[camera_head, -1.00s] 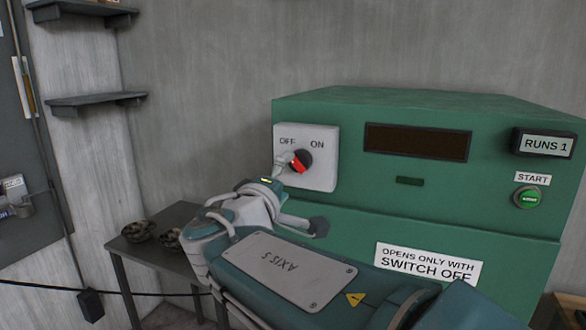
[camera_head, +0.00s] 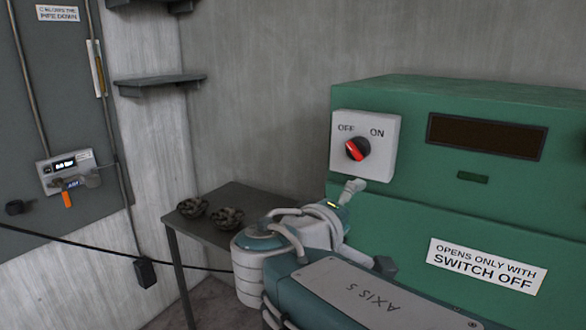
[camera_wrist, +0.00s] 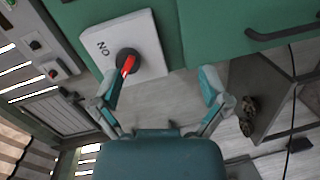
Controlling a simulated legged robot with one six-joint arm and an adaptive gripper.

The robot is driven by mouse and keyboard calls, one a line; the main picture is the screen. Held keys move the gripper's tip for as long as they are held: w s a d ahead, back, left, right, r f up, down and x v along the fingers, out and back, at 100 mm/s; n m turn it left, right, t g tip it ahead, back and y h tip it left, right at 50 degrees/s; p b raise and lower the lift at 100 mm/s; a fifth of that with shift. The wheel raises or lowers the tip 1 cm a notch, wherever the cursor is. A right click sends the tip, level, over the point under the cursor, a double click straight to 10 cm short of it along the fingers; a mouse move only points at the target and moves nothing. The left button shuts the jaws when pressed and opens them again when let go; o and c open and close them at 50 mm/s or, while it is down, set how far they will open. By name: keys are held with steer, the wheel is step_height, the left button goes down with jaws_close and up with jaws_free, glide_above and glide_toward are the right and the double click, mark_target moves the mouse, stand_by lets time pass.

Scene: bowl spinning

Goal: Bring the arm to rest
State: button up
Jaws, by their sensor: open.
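The rotary switch (camera_head: 357,149) is a dark knob with a red bar on a white plate (camera_head: 384,158) marked OFF and ON. Its red bar slants up to the left, toward OFF. My gripper (camera_head: 352,188) is just below the plate in the head view, partly hidden by my wrist. In the wrist view my gripper (camera_wrist: 161,90) has its two fingers wide apart with nothing between them. The red bar of the switch (camera_wrist: 128,65) shows just beyond the left finger; I cannot tell the exact gap. My arm stretches from the lower right toward the machine.
The green machine (camera_head: 460,205) stands on the right, with a dark display and a label. A dark table (camera_head: 235,195) carries two dark bowl-like pieces (camera_head: 210,213). A wall shelf (camera_head: 160,82), a grey panel (camera_head: 60,130) and a hanging cable are on the left.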

steer(key=s+d+f+m+g+y, duration=0.1)
steer(key=s+d+f+m+g, duration=0.1)
steer(key=s+d+f+g, duration=0.3)
steer(key=s+a+f+m+g+y, duration=0.1)
steer(key=s+f+m+g+y, duration=0.1)
steer(key=s+f+m+y, duration=0.3)
steer(key=s+f+y, duration=0.4)
steer(key=s+f, duration=0.2)
steer(key=f, duration=0.3)
steer(key=shift+a+f+m+y, duration=0.25)
steer(key=shift+f+m+y, duration=0.05)
steer(key=shift+m, duration=0.1)
